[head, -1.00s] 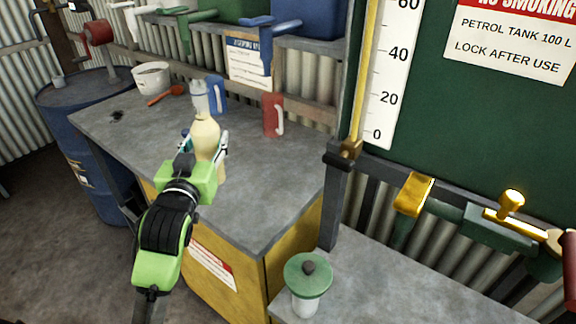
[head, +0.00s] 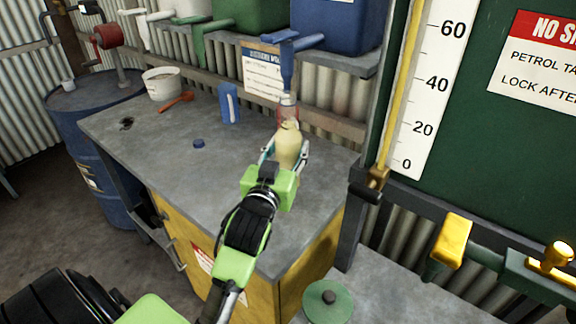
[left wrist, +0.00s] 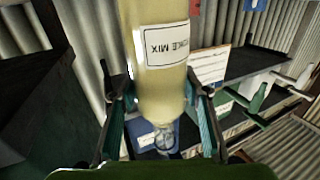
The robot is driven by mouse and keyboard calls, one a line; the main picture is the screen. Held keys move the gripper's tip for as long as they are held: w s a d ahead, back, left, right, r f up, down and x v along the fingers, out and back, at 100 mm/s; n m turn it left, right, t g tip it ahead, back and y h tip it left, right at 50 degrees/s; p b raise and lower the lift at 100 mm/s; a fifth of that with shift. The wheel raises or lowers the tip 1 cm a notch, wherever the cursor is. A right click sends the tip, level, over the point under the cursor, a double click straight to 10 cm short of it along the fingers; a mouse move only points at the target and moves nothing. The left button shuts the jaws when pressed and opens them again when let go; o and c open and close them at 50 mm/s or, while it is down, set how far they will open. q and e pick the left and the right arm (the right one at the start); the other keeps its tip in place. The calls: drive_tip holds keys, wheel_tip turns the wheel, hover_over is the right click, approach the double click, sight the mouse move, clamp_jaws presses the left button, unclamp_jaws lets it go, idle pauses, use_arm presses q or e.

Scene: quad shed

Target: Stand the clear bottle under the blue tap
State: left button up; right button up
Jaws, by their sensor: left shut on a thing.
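The clear bottle (head: 288,150) holds pale yellow contents and has a clear neck. My left gripper (head: 285,155) is shut around its body. In the left wrist view the bottle (left wrist: 160,85) sits between the two fingers (left wrist: 163,110), with a white label partly reading "MIX" upside down. The blue tap (head: 287,65) hangs from the blue tank (head: 335,25) on the shelf. In the head view the bottle's neck appears just below the tap. I cannot tell whether they line up in depth or whether the bottle's base touches the bench. My right gripper is out of view.
A red mug (head: 281,115) is mostly hidden behind the bottle's neck. The bench front is clear.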

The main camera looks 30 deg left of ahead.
use_arm(q)
drive_tip(key=w+a+f, duration=0.3)
drive_tip(key=w+f, duration=0.1)
drive_tip(key=f, duration=0.5)
drive_tip(key=shift+p, duration=0.35)
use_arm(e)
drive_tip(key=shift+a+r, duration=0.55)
use_arm(q)
drive_tip(key=shift+w, duration=0.1)
drive_tip(key=shift+f, duration=0.1)
drive_tip(key=o, duration=1.4)
drive_tip(key=shift+f, duration=0.1)
drive_tip(key=shift+o, duration=0.4)
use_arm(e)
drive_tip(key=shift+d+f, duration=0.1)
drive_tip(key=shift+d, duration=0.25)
